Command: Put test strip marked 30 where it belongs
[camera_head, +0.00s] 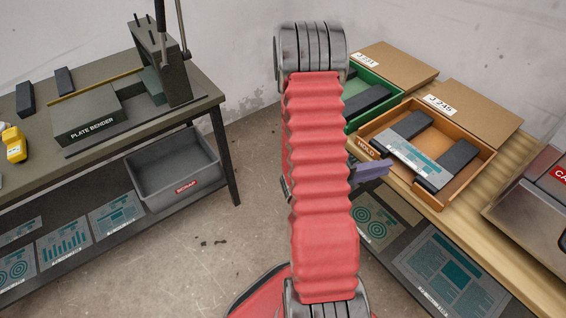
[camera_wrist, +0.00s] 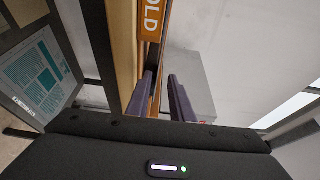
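No strip shows a readable 30, so I cannot tell which one it is. Dark strips lie in several places in the head view: two (camera_head: 24,98) (camera_head: 64,81) on the left bench, one (camera_head: 367,97) in the green tray (camera_head: 389,110), and two (camera_head: 408,129) (camera_head: 454,160) in the orange HOLD tray (camera_head: 474,184), around a printed sheet (camera_head: 414,156). My gripper (camera_head: 373,171) is partly hidden behind my arm, beside the near left side of the HOLD tray. In the wrist view my gripper's purple fingers (camera_wrist: 164,97) are apart, with no strip visible between them.
The HOLD label (camera_wrist: 150,18) is close ahead in the wrist view. A plate bender (camera_head: 90,117) stands on the left bench, above a grey SCRAP bin (camera_head: 172,170). Cardboard boxes (camera_head: 470,108) stand behind the trays. A metal tray (camera_head: 530,215) is at right.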

